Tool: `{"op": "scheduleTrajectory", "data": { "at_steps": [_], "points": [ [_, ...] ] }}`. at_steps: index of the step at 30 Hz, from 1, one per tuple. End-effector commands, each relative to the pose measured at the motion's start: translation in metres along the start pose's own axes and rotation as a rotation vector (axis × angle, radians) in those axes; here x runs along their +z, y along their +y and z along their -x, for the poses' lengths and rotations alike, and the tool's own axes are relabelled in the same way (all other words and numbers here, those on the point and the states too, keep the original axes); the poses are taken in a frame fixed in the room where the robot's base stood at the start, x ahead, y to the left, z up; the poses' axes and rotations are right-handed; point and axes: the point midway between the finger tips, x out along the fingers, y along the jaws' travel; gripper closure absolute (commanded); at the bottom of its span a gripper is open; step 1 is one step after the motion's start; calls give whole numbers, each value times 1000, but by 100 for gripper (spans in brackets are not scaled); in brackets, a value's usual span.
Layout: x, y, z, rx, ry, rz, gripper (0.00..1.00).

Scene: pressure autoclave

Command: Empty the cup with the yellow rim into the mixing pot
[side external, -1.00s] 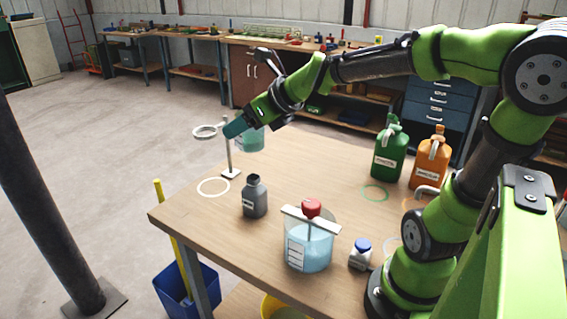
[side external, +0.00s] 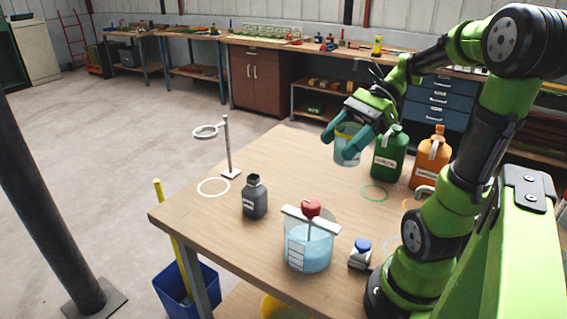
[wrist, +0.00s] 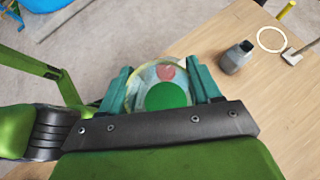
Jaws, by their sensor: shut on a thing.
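My gripper (side external: 345,141) is shut on a clear cup with a yellow rim (side external: 346,156), beside the green jug. The cup looks roughly upright and has a bluish tint; its fill level is hard to tell. In the wrist view the cup (wrist: 135,92) sits between the teal fingers of my gripper (wrist: 160,88). A green disc and a red round shape show inside or through it; I cannot tell which. The likely mixing pot is a clear vessel (side external: 308,250) of light blue liquid, with a white crossbar and red knob, at the table's front.
A grey open bottle (side external: 255,200) stands left of the pot, a small blue-capped bottle (side external: 360,253) right of it. A ring stand (side external: 229,150) is at the left edge. Green (side external: 388,158) and orange (side external: 428,165) jugs stand at the right. The table's middle is clear.

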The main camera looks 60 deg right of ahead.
Motion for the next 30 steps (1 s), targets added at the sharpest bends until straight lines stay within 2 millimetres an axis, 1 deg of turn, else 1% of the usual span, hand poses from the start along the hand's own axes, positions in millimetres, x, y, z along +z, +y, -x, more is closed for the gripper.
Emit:
{"op": "scheduleTrajectory", "data": {
  "at_steps": [3, 9, 17, 25, 27, 30],
  "points": [
    [0, 14, 13, 47, 0, 38, 68],
    [4, 33, 34, 96, 2, 77, 68],
    [-45, 33, -5, 100, -4, 68, 68],
    [-108, 33, -52, 102, -6, 66, 68],
    [-120, 34, -62, 101, -6, 67, 68],
    [-132, 33, -71, 98, -4, 70, 68]
  ]
}}
